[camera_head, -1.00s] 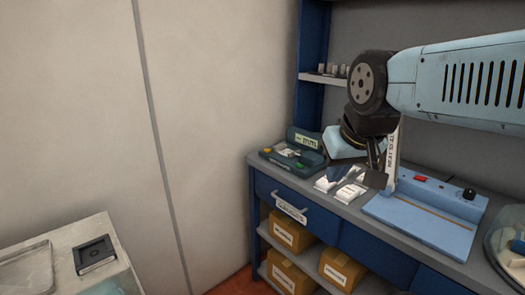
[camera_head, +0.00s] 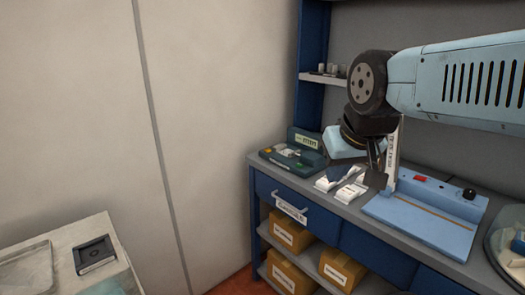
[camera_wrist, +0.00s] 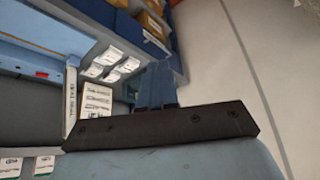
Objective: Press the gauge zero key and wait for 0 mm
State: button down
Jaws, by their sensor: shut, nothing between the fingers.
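The gauge, a dark green device (camera_head: 293,156) with a raised back panel, sits at the left end of the grey bench. Its small pale display (camera_head: 307,141) is too small to read. Small coloured spots, one green and one orange, show on its low front part; I cannot tell which is the zero key. My gripper (camera_head: 376,178) hangs over the bench to the right of the gauge, clearly apart from it. In the wrist view its closed fingers (camera_wrist: 157,82) are together and empty. The gauge is not clearly visible there.
White packets (camera_head: 350,192) lie between the gauge and a light blue machine (camera_head: 428,213) with a red button and black knob. A shelf (camera_head: 322,79) with small items is above. Cardboard boxes (camera_head: 293,236) sit below the bench. A pale wall borders the bench's left end.

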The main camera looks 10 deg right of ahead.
jog(key=w+a+r+m+y, duration=0.15)
jog(key=w+r, duration=0.25)
jog(key=w, duration=1.1)
jog(key=m+t, duration=0.4)
jog(key=m, duration=0.2)
send_over(269, 150)
notch_tip(269, 150, down, 14)
jog(key=shift+f, duration=0.15)
jog(key=shift+s+a+f+h, duration=0.1)
jog(key=shift+h, duration=0.15)
jog(key=shift+f, duration=4.3)
